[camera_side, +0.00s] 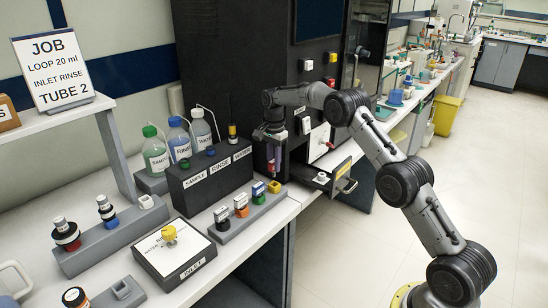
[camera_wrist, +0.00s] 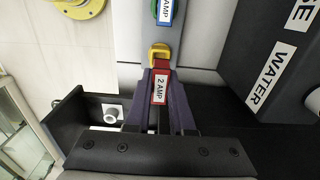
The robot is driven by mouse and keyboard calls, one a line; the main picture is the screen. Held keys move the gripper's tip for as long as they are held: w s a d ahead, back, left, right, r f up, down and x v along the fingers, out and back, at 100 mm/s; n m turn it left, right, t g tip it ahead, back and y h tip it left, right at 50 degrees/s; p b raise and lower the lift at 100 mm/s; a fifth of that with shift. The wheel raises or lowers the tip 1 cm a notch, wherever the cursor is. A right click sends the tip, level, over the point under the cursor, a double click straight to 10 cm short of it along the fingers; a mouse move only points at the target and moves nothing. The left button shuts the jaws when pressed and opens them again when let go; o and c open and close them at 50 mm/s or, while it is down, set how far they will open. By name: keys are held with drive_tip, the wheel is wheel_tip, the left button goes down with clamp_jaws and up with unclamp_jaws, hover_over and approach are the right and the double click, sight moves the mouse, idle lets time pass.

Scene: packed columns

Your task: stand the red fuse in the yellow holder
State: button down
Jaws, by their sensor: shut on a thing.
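The red fuse (camera_wrist: 160,88), with a white "2 AMP" label, is between my gripper's purple fingers (camera_wrist: 161,98) in the wrist view. My gripper (camera_side: 272,160) is shut on it and points down in the side view, where the fuse is small and mostly covered. The yellow holder (camera_side: 274,187) is at the far right end of a grey rail, below my gripper with a gap between them. The holder (camera_wrist: 160,51) also shows just past the fuse's end in the wrist view and looks empty. I cannot tell exactly how well the fuse lines up with it.
Other coloured holders with fuses (camera_side: 241,206) fill the grey rail (camera_side: 232,231). A black SAMPLE, RINSE, WATER block (camera_side: 212,182) stands close behind it. An open black drawer (camera_side: 345,163) with a white socket (camera_side: 321,178) is to the right. An INLET box (camera_side: 170,255) stands at the front.

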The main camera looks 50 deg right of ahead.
sight(274, 175)
drive_tip(key=shift+f, duration=0.9)
drive_tip(key=shift+f, duration=1.65)
idle(1.0)
drive_tip(key=c, duration=0.7)
unclamp_jaws()
wheel_tip(274, 175, up, 14)
drive_tip(key=shift+f, duration=0.1)
